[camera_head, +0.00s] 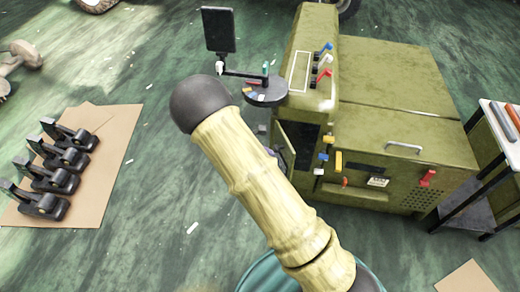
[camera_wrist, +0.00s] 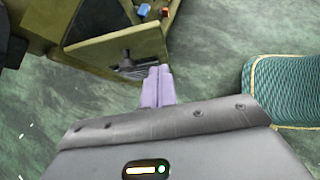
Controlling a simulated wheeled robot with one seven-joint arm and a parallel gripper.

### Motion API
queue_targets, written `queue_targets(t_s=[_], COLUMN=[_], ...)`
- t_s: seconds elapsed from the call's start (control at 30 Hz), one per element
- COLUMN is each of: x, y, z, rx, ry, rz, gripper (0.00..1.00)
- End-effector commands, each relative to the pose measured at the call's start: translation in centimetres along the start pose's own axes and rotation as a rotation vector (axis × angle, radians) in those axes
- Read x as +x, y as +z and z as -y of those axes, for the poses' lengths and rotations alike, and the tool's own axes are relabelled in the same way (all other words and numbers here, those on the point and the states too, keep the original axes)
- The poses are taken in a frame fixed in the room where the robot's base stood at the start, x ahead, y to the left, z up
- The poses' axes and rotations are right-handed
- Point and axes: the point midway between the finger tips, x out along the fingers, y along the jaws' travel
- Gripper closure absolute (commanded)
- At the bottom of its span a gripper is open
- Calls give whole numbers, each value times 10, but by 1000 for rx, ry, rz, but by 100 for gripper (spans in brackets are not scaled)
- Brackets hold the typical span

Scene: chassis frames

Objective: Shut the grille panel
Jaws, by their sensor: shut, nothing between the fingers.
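The olive-green machine (camera_head: 385,100) stands right of centre in the head view. Its grille panel (camera_head: 287,147) stands swung open at the near left corner, with a dark opening beside it. In the wrist view the grille panel (camera_wrist: 98,50) shows at the upper left, with a dark knob and a slatted grille near its lower edge. My gripper (camera_wrist: 159,72) has its purple fingers shut and empty, close to the panel's lower right edge; I cannot tell whether they touch it. In the head view my arm hides most of the gripper.
Cardboard with several black clamp-like parts (camera_head: 62,160) lies on the floor at left. A round tray (camera_head: 266,93) and dark screen (camera_head: 218,30) stand by the machine. A side shelf (camera_head: 490,180) is at right. A teal rounded thing (camera_wrist: 287,90) is at right in the wrist view.

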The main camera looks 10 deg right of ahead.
Motion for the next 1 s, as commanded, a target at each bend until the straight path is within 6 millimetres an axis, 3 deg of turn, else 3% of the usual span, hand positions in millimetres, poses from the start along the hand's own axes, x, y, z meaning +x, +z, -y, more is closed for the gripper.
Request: queue_targets(t_s=[0.2, 0.4, 1.0], x=[41, 59, 64], y=[0, 23, 28], z=[1, 0, 0], rx=[-1, 2, -5], ry=[-4, -1, 6], rz=[2, 1, 1], gripper=[100, 100, 100])
